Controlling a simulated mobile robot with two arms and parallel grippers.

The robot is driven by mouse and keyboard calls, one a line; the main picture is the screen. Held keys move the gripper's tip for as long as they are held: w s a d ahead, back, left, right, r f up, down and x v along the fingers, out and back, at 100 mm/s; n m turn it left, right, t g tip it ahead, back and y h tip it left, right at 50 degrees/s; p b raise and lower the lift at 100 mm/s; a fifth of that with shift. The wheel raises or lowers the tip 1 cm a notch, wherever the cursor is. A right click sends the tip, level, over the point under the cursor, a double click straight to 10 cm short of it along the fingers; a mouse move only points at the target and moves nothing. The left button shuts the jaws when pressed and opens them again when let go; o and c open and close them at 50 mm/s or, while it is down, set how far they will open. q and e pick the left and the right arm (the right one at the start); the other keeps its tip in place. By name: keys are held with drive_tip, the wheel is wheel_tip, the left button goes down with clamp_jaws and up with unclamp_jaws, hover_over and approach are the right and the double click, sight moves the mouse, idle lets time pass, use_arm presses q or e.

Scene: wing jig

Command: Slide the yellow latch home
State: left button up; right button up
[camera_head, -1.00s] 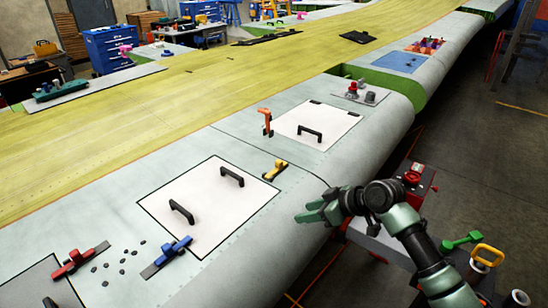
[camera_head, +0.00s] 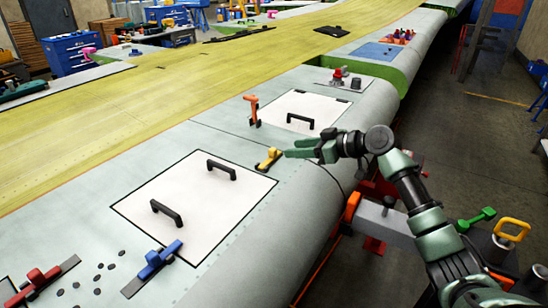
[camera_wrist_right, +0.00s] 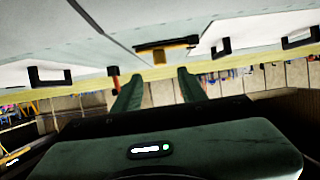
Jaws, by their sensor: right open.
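The yellow latch (camera_head: 268,159) sits on the pale wing skin, between the near white panel with two black handles and the farther white panel. My right gripper (camera_head: 295,149), green-fingered, is just to the right of the latch in the head view, open and empty. In the right wrist view the latch (camera_wrist_right: 166,46) shows as a yellow and dark bar beyond the two spread fingertips (camera_wrist_right: 159,77). I cannot tell whether a fingertip touches it. My left gripper is not in view.
An orange clamp (camera_head: 253,112) stands upright behind the latch. A blue latch (camera_head: 160,259) and a red latch (camera_head: 37,283) lie near the front left. The near white panel (camera_head: 195,205) carries black handles. A grey bench (camera_head: 383,220) stands right of the wing edge.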

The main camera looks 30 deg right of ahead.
sight(275, 150)
drive_tip(key=p+x, duration=0.2)
drive_tip(key=x, duration=0.5)
drive_tip(key=shift+r+p, duration=0.15)
drive_tip(key=shift+p, duration=0.2)
drive_tip(key=shift+w+a+f, duration=0.2)
drive_tip(key=shift+w+f, duration=0.05)
drive_tip(key=shift+w, duration=0.05)
clamp_jaws()
idle(0.8)
